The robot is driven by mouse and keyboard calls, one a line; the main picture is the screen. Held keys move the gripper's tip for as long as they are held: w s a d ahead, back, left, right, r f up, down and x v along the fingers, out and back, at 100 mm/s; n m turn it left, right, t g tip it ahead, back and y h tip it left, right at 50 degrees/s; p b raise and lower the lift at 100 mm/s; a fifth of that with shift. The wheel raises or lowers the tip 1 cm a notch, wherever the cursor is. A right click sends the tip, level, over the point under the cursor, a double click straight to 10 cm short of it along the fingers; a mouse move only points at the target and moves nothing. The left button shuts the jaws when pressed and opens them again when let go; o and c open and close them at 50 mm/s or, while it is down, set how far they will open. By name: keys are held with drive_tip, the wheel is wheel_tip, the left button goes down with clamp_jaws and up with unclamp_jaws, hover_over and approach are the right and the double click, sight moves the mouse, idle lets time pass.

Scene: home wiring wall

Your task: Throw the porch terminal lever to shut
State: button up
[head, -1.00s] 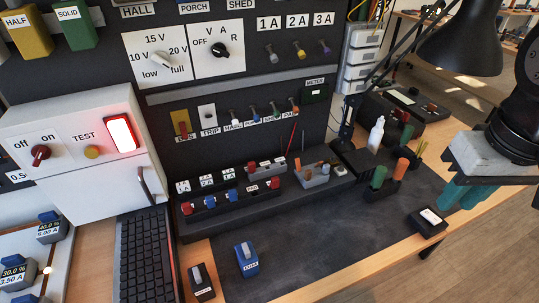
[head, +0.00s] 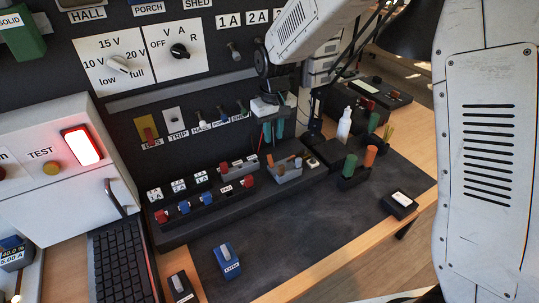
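A terminal block on the bench step below the wall carries red and blue levers, among them a red lever (head: 161,216), a blue lever (head: 184,207) and another red lever (head: 247,181). Their small labels are too blurred to tell which is porch. A porch label (head: 222,118) sits under a small toggle on the wall panel. My gripper (head: 273,130) points down, with two teal fingers a little apart and nothing seen between them. It is above and right of the levers, over the grey holder, and hides part of the toggle row's right end.
A grey holder (head: 287,172) with tools stands just under my gripper. Orange and green handles (head: 369,156) and a white bottle (head: 344,125) stand to the right. A blue block (head: 228,260) and a black box (head: 400,202) lie on the dark mat (head: 310,230), which is otherwise mostly clear.

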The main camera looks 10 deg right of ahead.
sight(269, 155)
drive_tip(key=shift+w+a+f, duration=0.25)
drive_tip(key=shift+a+f, duration=0.05)
drive_tip(key=shift+f, duration=0.2)
drive_tip(key=shift+w+a+f, duration=0.2)
drive_tip(key=shift+a+f, duration=0.05)
drive_tip(key=shift+f, duration=0.25)
wheel_tip(269, 155, down, 7)
drive_tip(key=shift+f, duration=0.2)
clamp_jaws()
